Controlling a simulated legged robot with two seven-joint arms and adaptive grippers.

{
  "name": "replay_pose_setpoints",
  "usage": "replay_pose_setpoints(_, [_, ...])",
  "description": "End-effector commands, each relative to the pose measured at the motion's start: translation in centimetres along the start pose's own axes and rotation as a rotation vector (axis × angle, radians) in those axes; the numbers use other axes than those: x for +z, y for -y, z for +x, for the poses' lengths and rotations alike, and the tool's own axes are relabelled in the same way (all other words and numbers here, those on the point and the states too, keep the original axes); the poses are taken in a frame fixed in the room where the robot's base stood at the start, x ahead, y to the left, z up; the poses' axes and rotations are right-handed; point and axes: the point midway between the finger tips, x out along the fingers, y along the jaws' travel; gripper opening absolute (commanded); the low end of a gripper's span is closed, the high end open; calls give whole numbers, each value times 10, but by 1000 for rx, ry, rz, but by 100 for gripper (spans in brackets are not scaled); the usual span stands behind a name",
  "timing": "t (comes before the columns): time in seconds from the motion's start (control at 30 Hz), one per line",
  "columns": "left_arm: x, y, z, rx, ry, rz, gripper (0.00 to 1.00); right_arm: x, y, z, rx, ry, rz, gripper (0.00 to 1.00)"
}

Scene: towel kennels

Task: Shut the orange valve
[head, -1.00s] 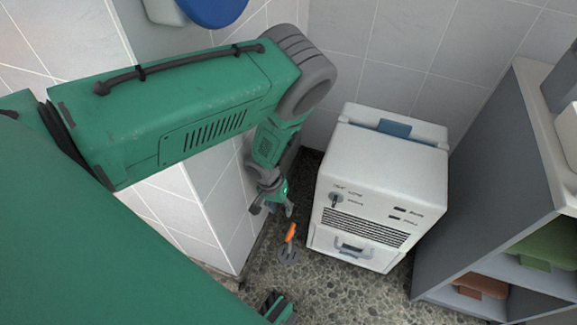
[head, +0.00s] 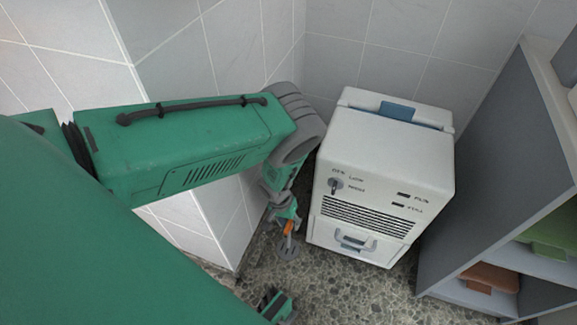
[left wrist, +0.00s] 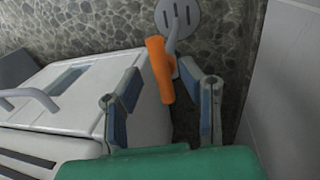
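The orange valve handle (head: 289,228) sits on a bent grey pipe above a round slotted grey drain plate (head: 288,250) on the pebbled floor. In the left wrist view the orange handle (left wrist: 160,68) stands tilted between the two spread fingers of my left gripper (left wrist: 162,88), with the grey plate (left wrist: 178,16) behind it. The left gripper (head: 284,217) is open around the handle's line; I see no clear contact. Its hand partly covers the handle in the head view. A small green and dark part, probably my right gripper (head: 274,305), shows at the bottom edge; its fingers are unclear.
A white machine (head: 380,165) with a knob, grille and drawer handle stands close to the right of the valve. A tiled wall corner (head: 235,225) is close on the left. A grey shelf (head: 490,170) with green and brown folded items stands at the right.

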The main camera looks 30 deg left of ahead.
Motion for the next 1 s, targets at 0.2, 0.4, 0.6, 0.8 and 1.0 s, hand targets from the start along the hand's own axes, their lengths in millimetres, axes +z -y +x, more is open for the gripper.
replay_pose_setpoints(0.2, [0,2,1,4,1,-1,34,0,0,0,0,0,0,40])
replay_pose_setpoints(0.4, [0,2,1,3,1,-1,0,0,0,0,0,0,0,40])
replay_pose_setpoints(0.6, [0,3,1,-1,1,5,0,0,0,0,0,0,0,40])
replay_pose_setpoints(0.8, [0,2,1,1,12,57,0,0,0,0,0,0,0,40])
replay_pose_setpoints(1.0, [-1,1,0,2,37,183,0,0,0,0,0,0,0,40])
